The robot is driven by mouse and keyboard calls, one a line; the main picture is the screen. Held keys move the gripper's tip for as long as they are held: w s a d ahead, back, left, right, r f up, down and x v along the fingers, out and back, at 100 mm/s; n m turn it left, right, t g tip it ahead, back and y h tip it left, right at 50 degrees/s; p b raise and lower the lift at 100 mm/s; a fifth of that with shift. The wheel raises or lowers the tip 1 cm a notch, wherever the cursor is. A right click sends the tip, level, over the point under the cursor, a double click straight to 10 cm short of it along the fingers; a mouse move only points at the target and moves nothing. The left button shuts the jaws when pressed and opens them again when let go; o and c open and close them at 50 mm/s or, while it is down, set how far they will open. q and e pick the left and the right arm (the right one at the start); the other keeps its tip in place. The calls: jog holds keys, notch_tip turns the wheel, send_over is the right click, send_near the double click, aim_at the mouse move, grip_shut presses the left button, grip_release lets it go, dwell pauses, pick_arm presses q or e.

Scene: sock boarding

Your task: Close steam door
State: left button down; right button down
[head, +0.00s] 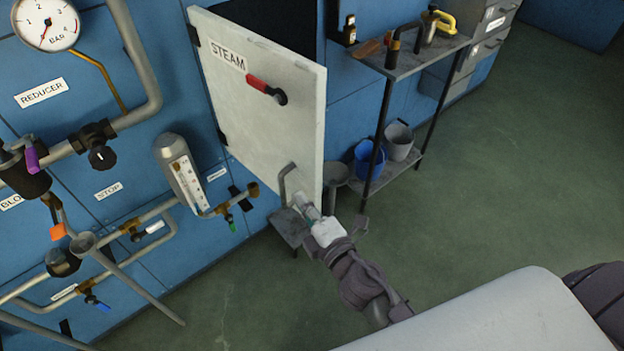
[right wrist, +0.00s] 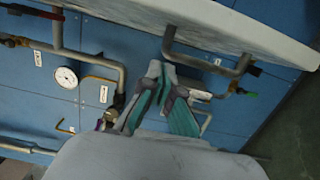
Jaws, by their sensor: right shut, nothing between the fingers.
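The steam door (head: 255,130) is a white panel labelled STEAM. It stands open, swung out from the blue wall, with its hinges on the left. A red-handled lever (head: 268,90) sits on its upper part, and a grey bent handle (head: 289,180) is low on its face. My right gripper (head: 303,203) is shut and empty, near the door's lower corner just below the handle. In the right wrist view the fingertips (right wrist: 162,70) are close to one end of the grey handle (right wrist: 208,65); I cannot tell whether they touch. My left gripper is not in view.
Pipes, valves and a pressure gauge (head: 46,22) crowd the wall at left. A metal rack (head: 420,58) stands right of the door, with a blue bucket (head: 368,160) and a grey bucket (head: 399,140) below. The green floor (head: 480,190) is clear at right.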

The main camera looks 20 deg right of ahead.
aim_at(312, 186)
jog(key=shift+w+d+p, duration=0.3)
jog(key=shift+w+d, duration=1.35)
